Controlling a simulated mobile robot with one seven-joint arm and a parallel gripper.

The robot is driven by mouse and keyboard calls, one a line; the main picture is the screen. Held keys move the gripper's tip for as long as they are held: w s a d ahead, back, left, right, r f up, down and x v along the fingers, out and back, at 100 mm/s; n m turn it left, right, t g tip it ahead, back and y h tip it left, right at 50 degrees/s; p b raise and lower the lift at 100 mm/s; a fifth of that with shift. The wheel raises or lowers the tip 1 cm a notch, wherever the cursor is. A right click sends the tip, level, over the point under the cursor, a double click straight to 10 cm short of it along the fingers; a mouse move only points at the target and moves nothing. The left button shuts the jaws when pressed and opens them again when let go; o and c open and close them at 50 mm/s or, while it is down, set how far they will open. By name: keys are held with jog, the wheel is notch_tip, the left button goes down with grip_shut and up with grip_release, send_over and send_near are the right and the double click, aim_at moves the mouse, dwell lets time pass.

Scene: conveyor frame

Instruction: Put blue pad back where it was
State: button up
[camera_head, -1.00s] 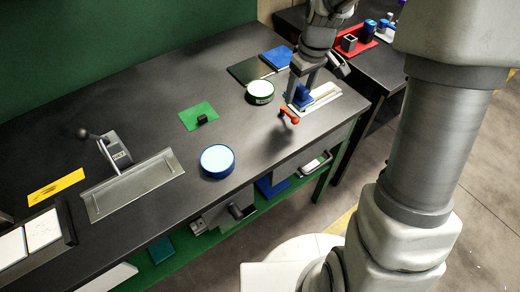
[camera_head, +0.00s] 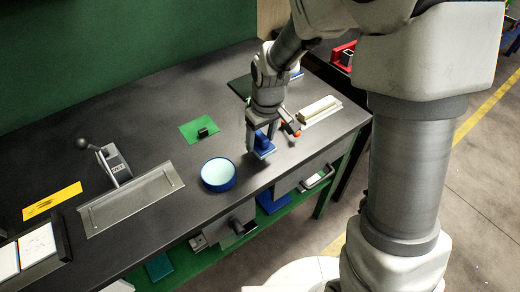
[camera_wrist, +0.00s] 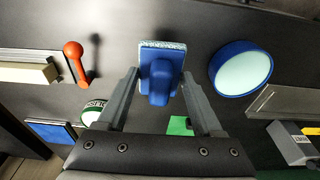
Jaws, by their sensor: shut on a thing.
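My gripper (camera_head: 262,138) is shut on the blue pad (camera_head: 264,149), above the dark workbench to the right of the round blue-rimmed dish. In the wrist view the blue pad (camera_wrist: 161,50) sits between my fingertips (camera_wrist: 160,78). It has a blue grip block and a pale speckled layer along its far edge. Whether its underside touches the bench cannot be told.
The blue-rimmed dish (camera_head: 218,175) stands close left of the pad. A red-orange lever (camera_wrist: 73,52) and a cream block (camera_head: 320,108) on a tray lie on the other side. A green mat (camera_head: 190,131) with a small black block lies behind. A drawer handle (camera_head: 318,178) juts from the bench front.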

aim_at(260, 149)
jog(key=shift+a+f+b, duration=0.1)
jog(key=shift+f+b, duration=0.35)
jog(key=shift+f, duration=1.6)
jog(key=shift+f, duration=0.1)
jog(key=shift+f, duration=0.15)
jog(key=o, duration=1.2)
jog(key=shift+r, duration=0.2)
jog(key=r, duration=0.4)
jog(key=s+r+p, duration=0.1)
jog(key=r, duration=0.3)
jog(key=d+r+p, duration=0.1)
jog(key=r, duration=0.3)
jog(key=shift+s, duration=0.3)
